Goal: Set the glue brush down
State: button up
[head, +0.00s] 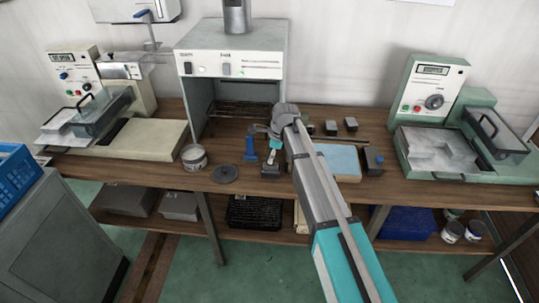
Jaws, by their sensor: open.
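My gripper (260,130) is over the middle of the wooden bench, in front of the oven-like cabinet, with its jaws open. It is small here and partly merged with the wrist. I cannot pick out the glue brush with certainty. A small blue upright item (250,150) stands on the bench just below my gripper; I cannot tell what it is. Close on its right is a dark block (271,170) with a lighter top. My arm hides part of the bench to the right of the gripper.
A pale can (194,157) and a dark round disc (225,175) are left on the wooden bench (420,190). Machines stand at both ends; the cabinet (230,65) is behind.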

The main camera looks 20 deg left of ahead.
jog(key=shift+r, duration=0.1)
jog(key=p+v, duration=1.2)
dwell(0.7)
jog(key=shift+d, duration=0.1)
dwell(0.7)
jog(key=s+d+n, duration=0.5)
jog(key=s+d, duration=0.1)
jog(key=d, duration=0.7)
jog(key=s+d+n+h, duration=0.1)
jog(key=s+d+n, duration=0.4)
jog(key=d, duration=0.8)
jog(key=s+d+n+h, duration=0.1)
jog(key=s+d+n, duration=0.4)
jog(key=d, duration=0.8)
jog(key=shift+s+d+f+t, duration=0.2)
jog(key=shift+s+d+t, duration=0.15)
jog(key=shift+s, duration=0.45)
